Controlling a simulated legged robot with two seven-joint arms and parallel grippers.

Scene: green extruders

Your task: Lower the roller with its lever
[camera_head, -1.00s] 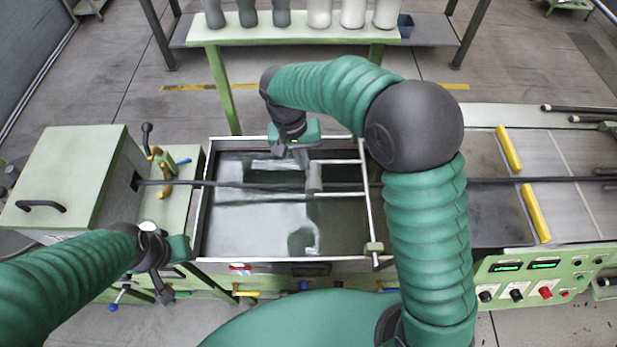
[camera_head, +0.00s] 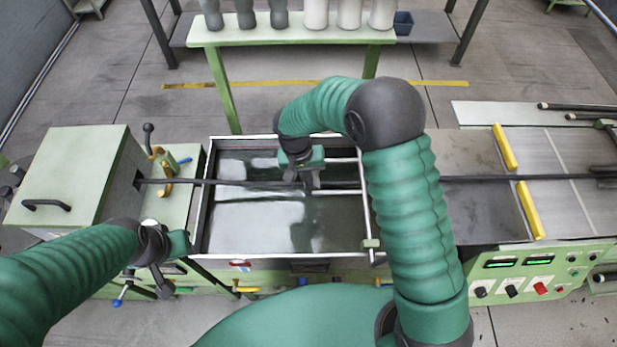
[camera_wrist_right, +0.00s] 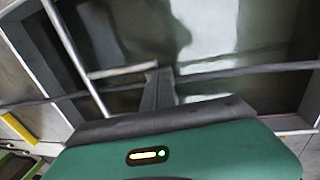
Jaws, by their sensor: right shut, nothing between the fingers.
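The roller's lever frame stands at the right end of the water bath (camera_head: 245,230). My right gripper (camera_head: 312,183) is shut and empty, right at the rod ends over the bath. In the right wrist view its fingers (camera_wrist_right: 158,88) reach beside a rod's end (camera_wrist_right: 125,72); I cannot tell if they touch. My left gripper (camera_head: 161,286) hangs near left; its jaws are unclear.
A dark strand (camera_head: 240,184) runs lengthwise across the bath, from the green box (camera_head: 70,180) to the table with yellow bars (camera_head: 531,210). A control panel (camera_head: 535,275) is at near right. A bench with bottles (camera_head: 290,36) stands behind.

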